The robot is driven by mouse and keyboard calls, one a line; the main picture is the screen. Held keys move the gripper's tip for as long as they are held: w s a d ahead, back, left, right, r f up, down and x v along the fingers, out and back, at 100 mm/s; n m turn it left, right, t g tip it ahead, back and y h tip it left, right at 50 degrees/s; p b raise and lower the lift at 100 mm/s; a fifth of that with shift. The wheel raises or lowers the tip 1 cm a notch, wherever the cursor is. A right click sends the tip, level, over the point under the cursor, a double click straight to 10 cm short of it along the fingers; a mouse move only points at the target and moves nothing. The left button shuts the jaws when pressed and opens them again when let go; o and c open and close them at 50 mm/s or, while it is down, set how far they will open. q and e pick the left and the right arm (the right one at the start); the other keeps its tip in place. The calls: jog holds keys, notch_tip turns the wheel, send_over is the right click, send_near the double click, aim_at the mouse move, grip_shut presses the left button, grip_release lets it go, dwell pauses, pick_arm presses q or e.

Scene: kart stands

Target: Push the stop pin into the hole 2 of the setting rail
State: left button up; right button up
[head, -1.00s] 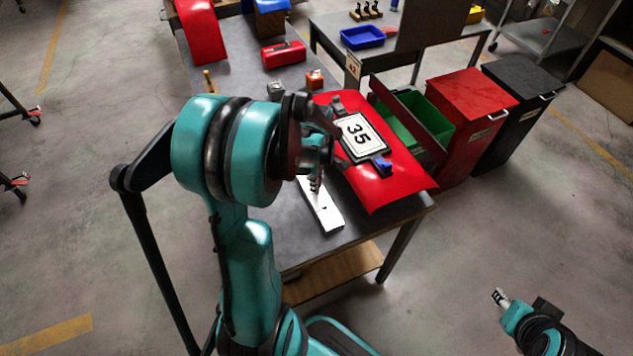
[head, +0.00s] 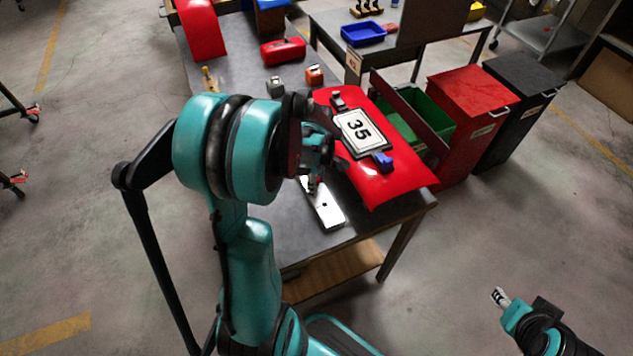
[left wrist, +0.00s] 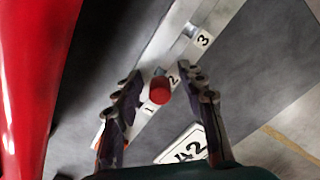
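The setting rail (left wrist: 180,45) runs diagonally across the left wrist view, with labels 1, 2 and 3 along it. The stop pin (left wrist: 160,90) shows as a red round head at the rail beside label 2. How deep it sits is not clear. My left gripper (left wrist: 164,94) is open, with one finger on each side of the pin and visible gaps to it. In the head view, my left gripper (head: 314,180) is over the pale rail (head: 326,210) and hides part of it; the pin cannot be made out there. My right gripper (head: 499,297) is away from the table, low at the right.
A red panel (head: 385,185) with a number 35 plate (head: 360,132) lies right of the rail. A card marked 42 (left wrist: 185,148) is beside the rail. A grey block (head: 275,87) and an orange block (head: 314,75) stand farther back. Bins stand beyond the table's right edge.

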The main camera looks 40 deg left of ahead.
pick_arm(q)
jog(key=shift+r, duration=0.1)
notch_tip(320, 180, up, 12)
jog(key=shift+f, duration=0.1)
dwell(0.4)
dwell(0.4)
